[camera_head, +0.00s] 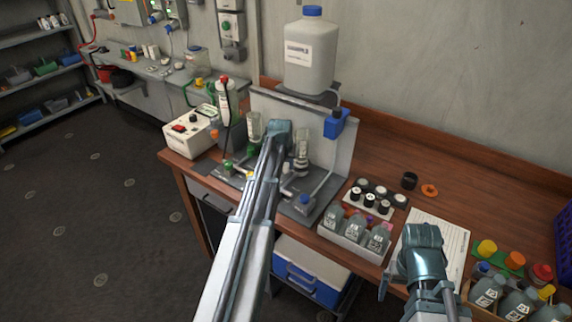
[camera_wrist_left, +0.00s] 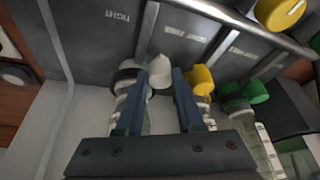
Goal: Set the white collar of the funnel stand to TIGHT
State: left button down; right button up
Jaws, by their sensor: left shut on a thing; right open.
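In the left wrist view, my left gripper (camera_wrist_left: 160,82) is shut on the white collar (camera_wrist_left: 158,66) of the funnel stand, one dark finger on each side. The collar's pointed top shows between the fingertips. Behind it is a dark panel (camera_wrist_left: 100,50) with pale lines and the word TIGHT to the upper left of the collar; a second label right of it is hard to read. In the head view, my left gripper (camera_head: 279,130) is at the funnel stand (camera_head: 345,160) and its arm hides part of the stand. My right gripper (camera_head: 392,278) is open and empty over the table's front.
Yellow (camera_wrist_left: 202,80) and green (camera_wrist_left: 258,90) collars are close to the right of the white one. A large white jug (camera_head: 310,60) stands above the stand. A bottle tray (camera_head: 345,240) and a paper sheet (camera_head: 452,238) are to the right.

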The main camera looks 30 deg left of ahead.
pick_arm(q)
jog(key=shift+d, duration=0.15)
dwell(0.6)
jog(key=n, duration=0.1)
jog(key=d+n, duration=0.1)
jog(key=d+n+y, duration=0.1)
jog(key=shift+s+n+g, duration=0.25)
jog(key=shift+n+g, duration=0.05)
jog(key=shift+w+d+n+g+y, duration=0.1)
jog(key=shift+d+n+g+y, duration=0.15)
jog(key=shift+d+n, duration=0.45)
jog(key=shift+w+d+n+g+y, duration=0.1)
jog(key=shift+d+n+g+y, duration=0.15)
jog(key=shift+n, duration=0.8)
jog(key=shift+d+n+g+y, duration=0.25)
jog(key=shift+d+n, duration=0.3)
jog(key=shift+n, duration=0.3)
jog(key=c, duration=0.5)
grip_release()
